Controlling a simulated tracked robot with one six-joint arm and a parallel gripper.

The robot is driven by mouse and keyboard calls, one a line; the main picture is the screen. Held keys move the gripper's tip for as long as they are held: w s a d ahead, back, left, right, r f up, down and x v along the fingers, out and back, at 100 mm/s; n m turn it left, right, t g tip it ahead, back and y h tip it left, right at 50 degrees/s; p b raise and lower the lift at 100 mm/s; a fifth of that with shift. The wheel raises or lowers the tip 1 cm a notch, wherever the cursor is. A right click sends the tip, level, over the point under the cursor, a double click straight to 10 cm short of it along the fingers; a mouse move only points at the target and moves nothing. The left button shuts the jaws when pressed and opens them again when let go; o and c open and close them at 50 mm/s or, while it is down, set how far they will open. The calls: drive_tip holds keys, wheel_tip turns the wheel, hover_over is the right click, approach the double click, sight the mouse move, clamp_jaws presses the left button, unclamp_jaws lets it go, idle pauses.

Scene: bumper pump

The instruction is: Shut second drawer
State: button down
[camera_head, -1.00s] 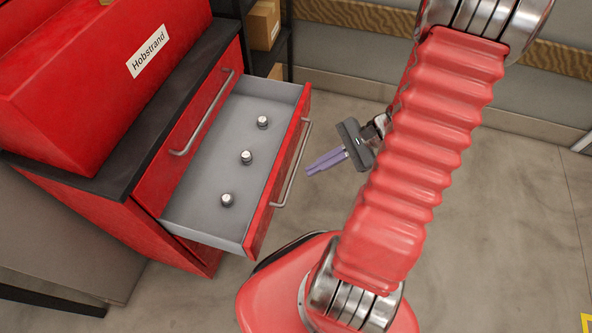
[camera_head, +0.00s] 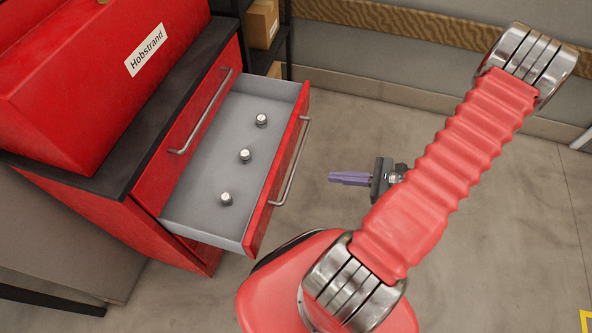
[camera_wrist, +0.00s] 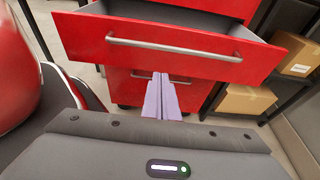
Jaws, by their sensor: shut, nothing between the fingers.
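The second drawer (camera_head: 232,130) of the red cabinet (camera_head: 115,110) is pulled far out. Its grey tray holds several small metal knobs, and its front carries a silver bar handle (camera_head: 292,160). My gripper (camera_head: 332,178) is shut and empty, to the right of the drawer front and apart from it, its purple fingers pointing at it. In the wrist view the drawer front (camera_wrist: 215,55) with its handle (camera_wrist: 170,47) spans the upper part. My gripper fingers (camera_wrist: 161,88) show below that handle, shut together. Another handle lower on the cabinet is partly hidden behind the fingertips.
The closed top drawer (camera_head: 185,130) sits above the open one. Dark shelving with cardboard boxes (camera_head: 262,22) stands behind the cabinet, with boxes (camera_wrist: 245,99) also at right in the wrist view. The floor right of the drawer is clear.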

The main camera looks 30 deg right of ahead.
drive_tip(key=shift+a, duration=0.1)
approach(283, 171)
drive_tip(key=x, duration=0.4)
drive_tip(key=shift+a+f, duration=0.2)
drive_tip(key=shift+a, duration=0.05)
drive_tip(key=shift+w+a, duration=0.55)
drive_tip(key=shift+w, duration=0.1)
